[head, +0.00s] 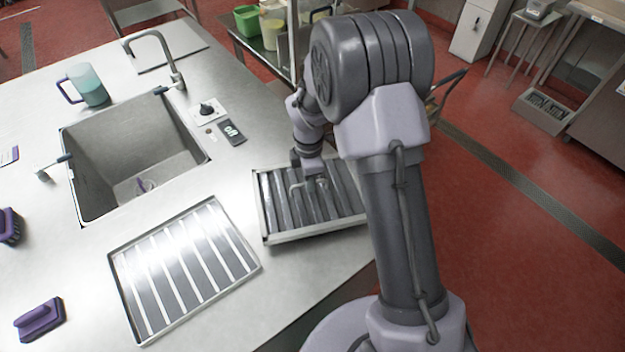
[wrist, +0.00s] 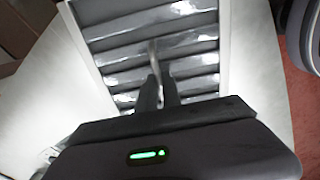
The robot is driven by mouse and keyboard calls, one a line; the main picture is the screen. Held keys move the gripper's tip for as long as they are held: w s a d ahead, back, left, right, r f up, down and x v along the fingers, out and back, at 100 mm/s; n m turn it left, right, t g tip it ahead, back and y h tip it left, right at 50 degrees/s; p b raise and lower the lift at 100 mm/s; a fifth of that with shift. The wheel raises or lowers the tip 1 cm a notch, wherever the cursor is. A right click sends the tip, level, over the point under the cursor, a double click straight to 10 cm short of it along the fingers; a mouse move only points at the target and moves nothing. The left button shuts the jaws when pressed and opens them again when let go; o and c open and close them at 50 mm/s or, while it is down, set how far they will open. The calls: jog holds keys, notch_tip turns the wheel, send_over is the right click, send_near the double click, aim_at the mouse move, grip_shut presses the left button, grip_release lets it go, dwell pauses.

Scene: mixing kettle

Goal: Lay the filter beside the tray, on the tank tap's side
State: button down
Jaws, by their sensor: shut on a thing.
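The filter (head: 268,212) is a grey metal frame with slanted slats and a wire handle. It is at the counter's right edge, right of the tray, in the head view. My gripper (head: 309,184) is above it, shut on its handle. In the wrist view the filter (wrist: 112,30) fills the upper middle, with the handle between my fingertips (wrist: 158,85). I cannot tell whether the filter rests on the counter or is just above it. The ribbed metal tray (head: 185,268) lies flat on the front counter. A tall bent tap (head: 160,42) stands behind the sink. My arm hides the filter's right end.
A sink basin (head: 135,160) is sunk in the counter left of the filter. A jug (head: 88,85) stands at the back left. Purple brushes (head: 40,318) lie at the left. Bare counter separates tray and sink.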

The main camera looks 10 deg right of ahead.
jog(key=w, duration=0.1)
jog(key=w+d, duration=0.1)
jog(key=w, duration=0.1)
jog(key=shift+w+d+f, duration=0.2)
jog(key=shift+w+d, duration=0.1)
jog(key=shift+f+b, duration=1)
jog(key=shift+f, duration=0.7)
jog(key=shift+f, duration=0.15)
jog(key=c, duration=1.5)
grip_release()
